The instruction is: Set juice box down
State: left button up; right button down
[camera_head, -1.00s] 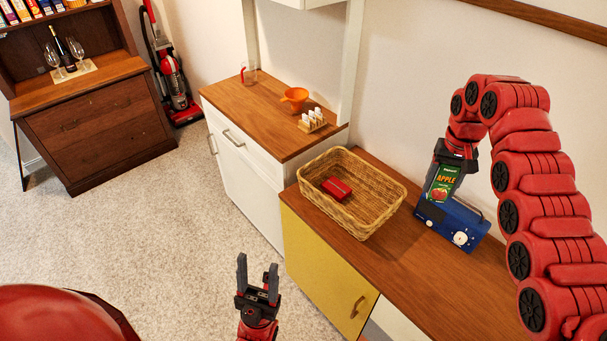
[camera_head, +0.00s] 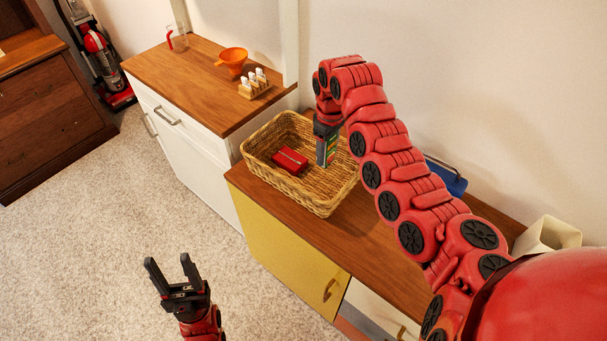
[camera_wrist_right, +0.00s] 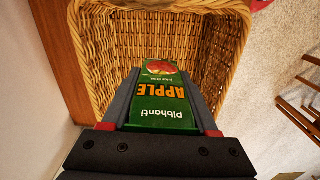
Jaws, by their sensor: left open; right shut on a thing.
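The green apple juice box (camera_head: 329,149) is held in my right gripper (camera_head: 326,140), which is shut on it. In the head view it is over the right part of the wicker basket (camera_head: 262,189). The right wrist view shows the juice box (camera_wrist_right: 160,95) between the fingers, with the basket's wall (camera_wrist_right: 112,50) around and beyond it. I cannot tell if the box touches the basket floor. A red box (camera_head: 290,160) lies inside the basket, left of the juice box. My left gripper (camera_head: 174,268) is open and empty, above the carpet.
The basket stands on the wooden counter (camera_head: 375,255). A blue device (camera_head: 445,178) is partly hidden behind my right arm. A white container (camera_head: 547,234) stands further right. An orange funnel (camera_head: 232,60) and a small rack (camera_head: 255,84) sit on the higher counter.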

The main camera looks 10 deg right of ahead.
jog(key=shift+d+f+n, duration=0.15)
jog(key=shift+f+n, duration=0.15)
jog(key=shift+f, duration=0.1)
notch_tip(320, 180, down, 9)
jog(key=p, duration=0.3)
jog(key=shift+s+f, duration=0.1)
jog(key=shift+f, duration=0.05)
jog(key=shift+f, duration=0.2)
jog(key=shift+c, duration=0.8)
grip_release()
jog(key=shift+r, duration=0.1)
